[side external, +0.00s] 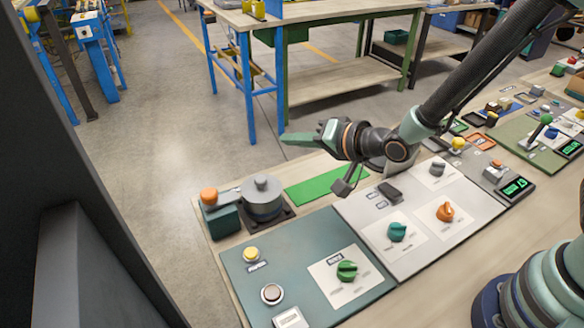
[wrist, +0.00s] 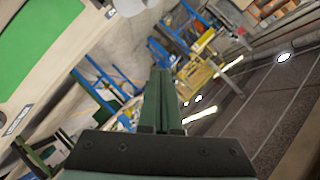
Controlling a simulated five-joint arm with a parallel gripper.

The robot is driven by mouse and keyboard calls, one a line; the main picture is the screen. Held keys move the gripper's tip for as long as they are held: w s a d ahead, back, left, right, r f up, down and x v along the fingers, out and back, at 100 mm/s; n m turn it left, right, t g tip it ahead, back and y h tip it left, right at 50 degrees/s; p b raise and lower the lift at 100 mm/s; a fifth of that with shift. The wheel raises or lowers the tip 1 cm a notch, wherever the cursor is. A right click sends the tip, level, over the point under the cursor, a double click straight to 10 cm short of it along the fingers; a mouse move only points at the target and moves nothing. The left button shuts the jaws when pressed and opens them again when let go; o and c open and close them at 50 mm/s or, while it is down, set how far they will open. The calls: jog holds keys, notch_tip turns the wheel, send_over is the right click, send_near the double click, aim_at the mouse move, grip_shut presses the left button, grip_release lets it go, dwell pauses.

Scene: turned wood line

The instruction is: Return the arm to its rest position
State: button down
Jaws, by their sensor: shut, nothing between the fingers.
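My gripper (side external: 300,138) is in the air above the far edge of the workbench in the side view, pointing left. Its green fingers are closed together with nothing between them. In the wrist view the shut fingers (wrist: 160,100) point up the picture, toward the room beyond the bench. My arm stretches from the upper right down to the gripper and is clear of the panels below.
Below lie a green mat (side external: 313,184), a grey cylinder (side external: 262,198), an orange-topped lever block (side external: 209,197), and panels with a green knob (side external: 347,270), teal knob (side external: 397,231) and orange knob (side external: 445,211). A blue-legged table (side external: 330,14) stands beyond open floor.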

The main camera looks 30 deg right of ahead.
jog(key=s+d+r+n+g+h, duration=0.35)
jog(key=d+r, duration=0.35)
jog(key=d, duration=0.4)
jog(key=s+d+r+n+g, duration=0.1)
jog(key=s+d+r, duration=0.1)
jog(key=s+d, duration=0.2)
jog(key=s+d+r+n+g+h, duration=0.1)
jog(key=s+d+n+g, duration=0.1)
jog(key=s, duration=0.8)
jog(key=shift+d+r, duration=0.35)
jog(key=shift+d, duration=0.55)
